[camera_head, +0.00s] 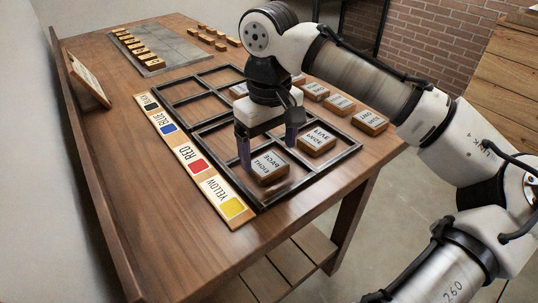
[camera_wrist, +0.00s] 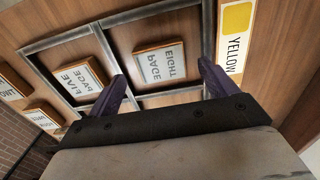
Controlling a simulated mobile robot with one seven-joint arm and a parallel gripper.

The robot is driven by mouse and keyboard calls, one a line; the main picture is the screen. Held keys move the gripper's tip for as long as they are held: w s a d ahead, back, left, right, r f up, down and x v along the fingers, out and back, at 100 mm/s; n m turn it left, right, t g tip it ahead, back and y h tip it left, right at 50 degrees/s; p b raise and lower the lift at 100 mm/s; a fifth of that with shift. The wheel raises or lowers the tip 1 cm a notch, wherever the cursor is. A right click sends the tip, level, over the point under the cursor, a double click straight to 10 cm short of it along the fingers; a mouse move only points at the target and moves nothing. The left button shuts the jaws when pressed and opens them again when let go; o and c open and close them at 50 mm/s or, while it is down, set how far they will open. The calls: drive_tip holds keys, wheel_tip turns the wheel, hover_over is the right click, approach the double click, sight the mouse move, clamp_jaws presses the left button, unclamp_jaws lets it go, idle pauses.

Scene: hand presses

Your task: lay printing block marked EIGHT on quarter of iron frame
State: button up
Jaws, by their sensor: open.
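The printing block marked PAGE EIGHT (camera_head: 270,167) lies face up in the front quarter of the black iron frame (camera_head: 318,177), beside the YELLOW label. It also shows in the wrist view (camera_wrist: 160,64), with no finger on it. My gripper (camera_head: 268,145) is open and empty, close above and just behind the block in the head view. Its two purple fingers are apart and clear of the block. In the wrist view, the fingertips (camera_wrist: 162,72) spread to either side of the block's near edge. A block marked PAGE FIVE (camera_head: 317,141) lies in the adjoining quarter.
A colour strip (camera_head: 179,145) with BLACK, BLUE, RED and YELLOW labels runs along the frame's left side. Several lettered blocks (camera_head: 369,122) lie right of the frame. A grey slab (camera_head: 165,60) with small blocks is at the back. The table's front left is clear.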

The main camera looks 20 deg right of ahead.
sight(269, 164)
wheel_tip(269, 164, up, 8)
drive_tip(key=p, duration=0.1)
drive_tip(key=shift+r, duration=0.25)
